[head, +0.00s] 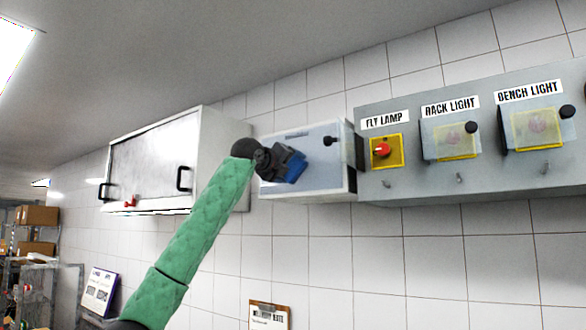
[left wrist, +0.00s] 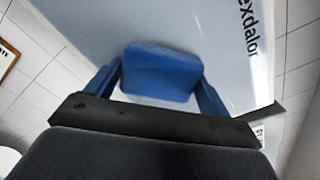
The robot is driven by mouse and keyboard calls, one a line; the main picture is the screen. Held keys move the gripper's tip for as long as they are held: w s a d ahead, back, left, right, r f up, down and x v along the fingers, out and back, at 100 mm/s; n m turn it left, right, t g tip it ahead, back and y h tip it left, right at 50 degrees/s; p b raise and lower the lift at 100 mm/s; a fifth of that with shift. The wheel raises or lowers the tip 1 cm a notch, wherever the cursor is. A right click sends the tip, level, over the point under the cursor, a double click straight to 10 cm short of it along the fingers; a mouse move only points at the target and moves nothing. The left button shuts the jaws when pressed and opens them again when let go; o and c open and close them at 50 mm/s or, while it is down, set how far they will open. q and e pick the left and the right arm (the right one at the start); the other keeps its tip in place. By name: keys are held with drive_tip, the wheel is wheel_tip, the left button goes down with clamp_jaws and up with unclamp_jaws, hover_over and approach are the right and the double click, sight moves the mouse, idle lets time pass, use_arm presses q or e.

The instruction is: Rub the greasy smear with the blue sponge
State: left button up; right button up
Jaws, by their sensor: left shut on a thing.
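The blue sponge (left wrist: 160,72) is held between the two fingers of my left gripper (left wrist: 158,85) in the left wrist view. In the head view my left gripper (head: 290,165) is in front of the pale blue-grey face of a wall box (head: 325,170), and the sponge shows as a dark blue patch. The sponge is against or very close to that face; I cannot tell whether it touches. The greasy smear cannot be made out; the gripper and sponge cover part of the face. My right gripper is not in view.
A white cabinet (head: 150,165) with black handles hangs to the left. A grey panel (head: 480,190) with guarded switches labelled FLY LAMP, RACK LIGHT and BENCH LIGHT adjoins on the right. A clipboard (head: 268,316) hangs below. Shelving with boxes (head: 38,216) stands far left.

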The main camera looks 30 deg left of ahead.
use_arm(q)
drive_tip(key=shift+a, duration=0.2)
drive_tip(key=a, duration=0.3)
drive_tip(key=shift+w, duration=0.2)
drive_tip(key=shift+s, duration=0.15)
drive_tip(key=shift+s+a, duration=0.15)
drive_tip(key=shift+s, duration=1.25)
drive_tip(key=shift+s+a, duration=0.1)
drive_tip(key=shift+s, duration=1.3)
drive_tip(key=shift+s+a+b, duration=0.1)
drive_tip(key=shift+s+b, duration=0.35)
drive_tip(key=shift+s, duration=1.05)
